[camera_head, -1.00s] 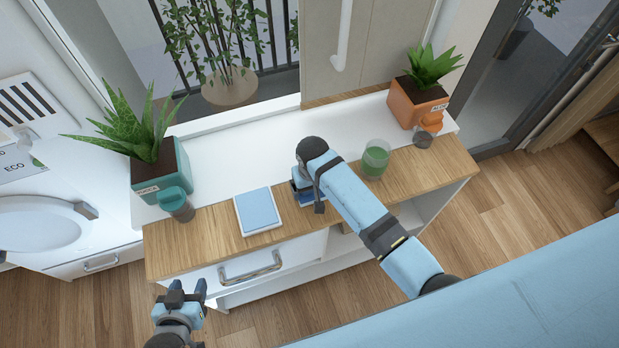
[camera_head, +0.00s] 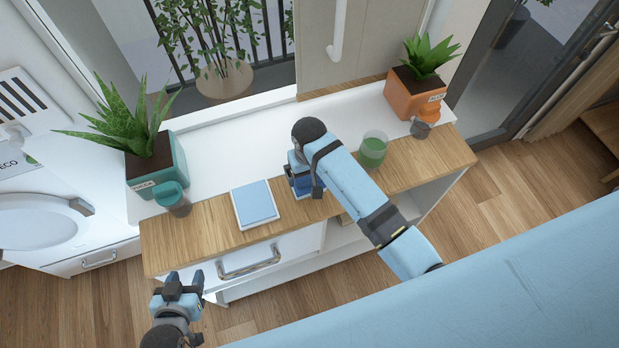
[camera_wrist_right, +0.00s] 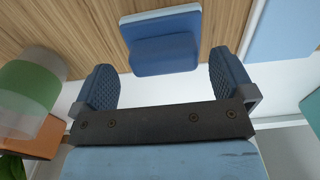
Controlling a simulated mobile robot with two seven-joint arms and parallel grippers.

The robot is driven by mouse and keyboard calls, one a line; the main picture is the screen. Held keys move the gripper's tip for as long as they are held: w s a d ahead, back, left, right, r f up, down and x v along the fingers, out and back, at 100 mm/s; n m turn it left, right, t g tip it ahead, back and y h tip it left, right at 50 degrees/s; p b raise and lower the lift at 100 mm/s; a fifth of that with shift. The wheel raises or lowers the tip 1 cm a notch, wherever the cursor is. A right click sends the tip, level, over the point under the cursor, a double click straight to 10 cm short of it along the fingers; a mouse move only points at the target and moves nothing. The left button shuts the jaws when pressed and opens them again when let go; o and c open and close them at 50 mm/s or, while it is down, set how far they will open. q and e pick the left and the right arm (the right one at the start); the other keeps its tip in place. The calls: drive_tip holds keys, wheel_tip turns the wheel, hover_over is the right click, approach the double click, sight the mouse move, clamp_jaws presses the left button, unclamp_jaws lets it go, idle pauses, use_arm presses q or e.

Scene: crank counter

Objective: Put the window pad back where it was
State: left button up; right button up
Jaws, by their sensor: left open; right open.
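The window pad appears to be the blue block with a raised grip on a broader base (camera_wrist_right: 163,45), lying on the wooden counter strip in the right wrist view. In the head view it shows only partly (camera_head: 302,191), mostly hidden by my right gripper. My right gripper (camera_wrist_right: 163,82) is open. The pad lies ahead of and between its two fingers, and they do not seem to touch it. My left gripper (camera_head: 186,281) is open and empty, in front of the counter near the drawer.
A light blue square with a white rim (camera_head: 255,204) lies left of the pad. A green glass (camera_head: 373,150) stands to the right. A teal planter (camera_head: 160,170) with a lidded cup (camera_head: 173,199) and an orange planter (camera_head: 414,103) stand at the ends. A drawer handle (camera_head: 249,262) juts out.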

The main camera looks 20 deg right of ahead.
wheel_tip(320, 180, up, 8)
drive_tip(key=shift+r+b, duration=0.1)
drive_tip(key=shift+b, duration=0.3)
drive_tip(key=shift+t+y, duration=0.3)
drive_tip(key=shift+t, duration=0.5)
drive_tip(key=f, duration=0.1)
drive_tip(key=s+f, duration=0.1)
drive_tip(key=f, duration=0.1)
drive_tip(key=s+d+f, duration=0.1)
drive_tip(key=f, duration=0.1)
drive_tip(key=shift+s, duration=0.2)
drive_tip(key=s+f+t, duration=0.1)
drive_tip(key=s+d+f+t, duration=0.1)
drive_tip(key=s+f, duration=0.1)
drive_tip(key=s+f+n+t+y, duration=0.1)
drive_tip(key=shift+s+d+f, duration=0.25)
drive_tip(key=shift+d+f, duration=0.1)
drive_tip(key=s+d+n+t+y, duration=0.1)
drive_tip(key=s+d+t, duration=0.2)
drive_tip(key=s+t, duration=0.3)
drive_tip(key=s, duration=0.4)
drive_tip(key=shift+s+d+r+n, duration=0.15)
drive_tip(key=shift+s+r+n, duration=0.15)
drive_tip(key=shift+s, duration=0.05)
